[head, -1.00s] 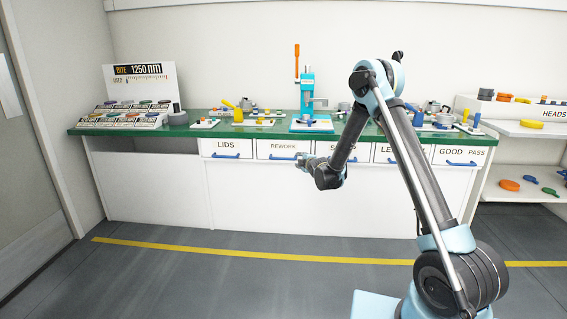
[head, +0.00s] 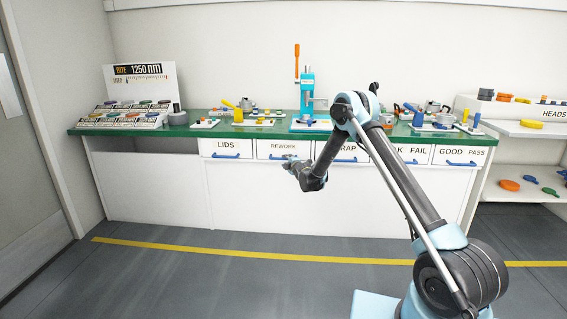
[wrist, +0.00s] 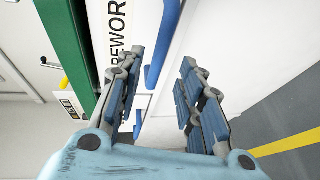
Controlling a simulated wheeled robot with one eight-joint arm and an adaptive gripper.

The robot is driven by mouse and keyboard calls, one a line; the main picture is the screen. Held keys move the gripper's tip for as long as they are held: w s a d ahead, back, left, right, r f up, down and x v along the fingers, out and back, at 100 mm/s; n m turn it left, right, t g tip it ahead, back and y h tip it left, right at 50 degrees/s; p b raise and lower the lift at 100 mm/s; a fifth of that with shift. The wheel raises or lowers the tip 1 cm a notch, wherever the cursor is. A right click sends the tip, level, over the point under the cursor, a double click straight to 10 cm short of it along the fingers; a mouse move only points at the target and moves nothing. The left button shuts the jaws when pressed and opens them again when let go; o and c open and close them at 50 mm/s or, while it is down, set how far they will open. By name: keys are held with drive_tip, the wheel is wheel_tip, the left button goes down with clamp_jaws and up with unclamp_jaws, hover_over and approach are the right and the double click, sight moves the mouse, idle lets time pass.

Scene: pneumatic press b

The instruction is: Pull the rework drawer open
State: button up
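The rework drawer (head: 265,147) is a white front labelled REWORK under the green bench top, flush with its neighbours, so it looks shut. In the head view my gripper (head: 289,164) is in front of it and hides part of its blue handle. In the wrist view the REWORK label (wrist: 117,25) is at the top, beside the blue bar handle (wrist: 165,40). My gripper (wrist: 162,62) is open there. The handle's near end lies between the fingertips in the picture; I cannot tell whether it is within their depth. The fingers hold nothing.
The LIDS drawer (head: 226,142) is to the left, with its handle (wrist: 138,124) lower in the wrist view. More drawers run to the right. A press (head: 307,95) stands on the green bench top (head: 180,131). The floor (head: 210,285) in front is clear.

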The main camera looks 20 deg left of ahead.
sight(283, 159)
drive_tip(key=x, duration=0.7)
drive_tip(key=shift+w+f, duration=0.1)
drive_tip(key=shift+w, duration=0.1)
clamp_jaws()
